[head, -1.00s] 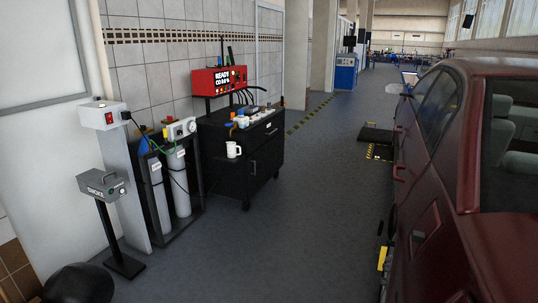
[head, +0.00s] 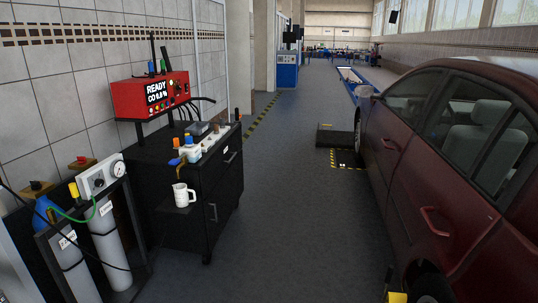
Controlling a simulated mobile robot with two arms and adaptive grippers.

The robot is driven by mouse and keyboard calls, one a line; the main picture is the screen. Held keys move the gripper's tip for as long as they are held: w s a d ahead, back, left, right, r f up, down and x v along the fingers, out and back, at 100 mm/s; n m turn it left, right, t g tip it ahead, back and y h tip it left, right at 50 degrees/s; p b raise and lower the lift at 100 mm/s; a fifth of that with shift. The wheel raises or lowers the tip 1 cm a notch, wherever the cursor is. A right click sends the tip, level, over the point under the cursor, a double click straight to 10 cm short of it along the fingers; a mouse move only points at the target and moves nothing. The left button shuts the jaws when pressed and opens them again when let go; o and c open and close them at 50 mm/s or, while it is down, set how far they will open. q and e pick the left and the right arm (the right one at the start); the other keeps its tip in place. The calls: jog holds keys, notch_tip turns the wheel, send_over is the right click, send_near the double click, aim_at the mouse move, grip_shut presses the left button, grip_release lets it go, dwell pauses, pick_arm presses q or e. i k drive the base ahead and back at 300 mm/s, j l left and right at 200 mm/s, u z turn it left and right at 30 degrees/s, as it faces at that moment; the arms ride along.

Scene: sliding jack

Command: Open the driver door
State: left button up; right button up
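The dark red car (head: 465,170) stands along the right side, its near end cut off by the frame. The front door, which I take as the driver door (head: 393,120), is the farther one and looks shut. Its red handle (head: 390,143) is small in the view. The nearer rear door (head: 425,195) also looks shut and has a larger red handle (head: 434,222). Neither of my grippers is in view.
A black cabinet (head: 190,215) with a white mug (head: 183,195) and a red display box (head: 152,95) stands left, beside gas cylinders (head: 105,245). The aisle floor (head: 280,190) is clear. A dark low block (head: 337,137) and yellow-black marking lie ahead by the car.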

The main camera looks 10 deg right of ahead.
aim_at(388, 134)
jog(key=i+l+z, duration=0.1)
jog(key=i+z, duration=0.25)
jog(key=i, duration=0.65)
jog(key=i+j+z, duration=0.15)
jog(key=i+z, duration=0.2)
jog(key=i, duration=0.65)
